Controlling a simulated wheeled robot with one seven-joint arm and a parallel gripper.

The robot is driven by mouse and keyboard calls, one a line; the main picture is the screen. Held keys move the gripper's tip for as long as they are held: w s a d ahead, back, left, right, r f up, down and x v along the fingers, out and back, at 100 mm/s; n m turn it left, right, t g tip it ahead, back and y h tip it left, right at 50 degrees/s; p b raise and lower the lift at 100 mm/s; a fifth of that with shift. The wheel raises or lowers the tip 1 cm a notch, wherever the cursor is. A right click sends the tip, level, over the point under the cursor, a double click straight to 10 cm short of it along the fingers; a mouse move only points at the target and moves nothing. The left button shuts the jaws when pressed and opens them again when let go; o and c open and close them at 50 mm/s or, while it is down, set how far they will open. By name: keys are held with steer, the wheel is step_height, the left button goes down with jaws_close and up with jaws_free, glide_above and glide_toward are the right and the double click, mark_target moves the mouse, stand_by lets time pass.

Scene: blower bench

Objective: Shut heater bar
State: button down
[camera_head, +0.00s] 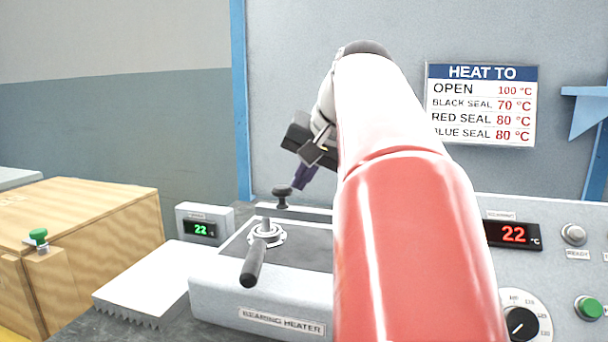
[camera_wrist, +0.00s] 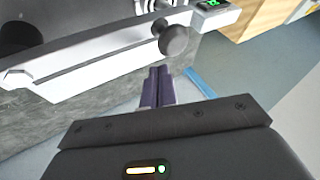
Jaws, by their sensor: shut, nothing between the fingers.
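The bearing heater (camera_head: 262,308) is a light grey box with a dark top. Its metal heater bar (camera_head: 305,212) lies across the top, and its right part is hidden behind my arm. A black knob (camera_head: 282,196) stands near the bar's left end. In the wrist view the bar (camera_wrist: 100,62) runs from lower left to upper right, with the knob (camera_wrist: 173,39) at its right end. My gripper (camera_head: 297,186) is shut and empty, its purple fingers just above and beside the knob. The fingertips (camera_wrist: 158,72) show close to the knob in the wrist view; contact cannot be told.
A silver ring (camera_head: 276,236) and a black handle (camera_head: 252,262) are at the heater's front left. A small green display (camera_head: 199,229) and a finned grey block (camera_head: 145,284) stand left of it. A wooden crate (camera_head: 100,225) is farther left. A control panel (camera_head: 560,262) is right.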

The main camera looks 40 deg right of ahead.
stand_by(0.4)
step_height(320, 180, up, 6)
steer(key=p, duration=0.2)
glide_above(322, 210)
steer(key=shift+a+r, duration=0.1)
